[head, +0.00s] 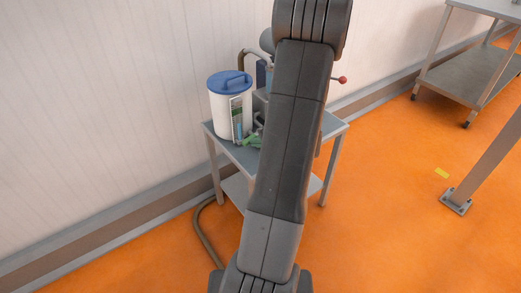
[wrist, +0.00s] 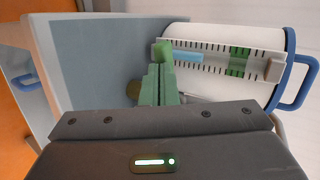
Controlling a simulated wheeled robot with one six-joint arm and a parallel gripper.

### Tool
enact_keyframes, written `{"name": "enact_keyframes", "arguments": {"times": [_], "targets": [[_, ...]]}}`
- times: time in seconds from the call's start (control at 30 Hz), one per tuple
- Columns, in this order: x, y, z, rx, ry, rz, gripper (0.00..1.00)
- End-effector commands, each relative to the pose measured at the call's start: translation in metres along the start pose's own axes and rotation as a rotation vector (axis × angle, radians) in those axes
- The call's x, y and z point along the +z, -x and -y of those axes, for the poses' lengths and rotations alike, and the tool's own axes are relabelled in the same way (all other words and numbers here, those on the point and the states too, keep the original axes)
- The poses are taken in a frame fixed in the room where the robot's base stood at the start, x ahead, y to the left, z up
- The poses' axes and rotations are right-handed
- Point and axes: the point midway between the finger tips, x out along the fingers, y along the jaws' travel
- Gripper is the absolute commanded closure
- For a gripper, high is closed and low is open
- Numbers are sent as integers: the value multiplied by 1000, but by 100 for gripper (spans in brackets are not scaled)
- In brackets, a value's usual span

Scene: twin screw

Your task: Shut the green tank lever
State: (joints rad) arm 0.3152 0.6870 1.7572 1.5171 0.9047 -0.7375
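The white tank (head: 225,118) with a blue lid stands on a small grey table in the head view. Its green lever (head: 252,141) shows low on the tank's front, partly hidden by my arm. In the wrist view the tank (wrist: 225,32) appears sideways, with a scale strip on its side. The green lever (wrist: 163,54) is in the upper middle, just beyond my gripper (wrist: 160,130). My arm hides the gripper in the head view.
The small table (head: 334,125) stands by the wall. A red-knobbed rod (head: 342,80) sticks out right of my arm. A brown hose (head: 203,222) runs down to the floor. Another table (head: 472,75) and a post (head: 490,160) stand at right. The orange floor between is mostly clear.

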Motion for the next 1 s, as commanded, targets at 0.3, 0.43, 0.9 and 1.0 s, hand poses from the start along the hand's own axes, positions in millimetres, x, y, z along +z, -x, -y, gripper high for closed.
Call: {"name": "enact_keyframes", "arguments": {"times": [0.3,0.43,0.9,1.0], "targets": [[7,-12,1,-1,-77,-138,100],[8,-13,4,-1,-100,-176,100],[8,-12,7,-1,-113,-193,100],[8,-12,6,-1,-112,-193,100]]}}
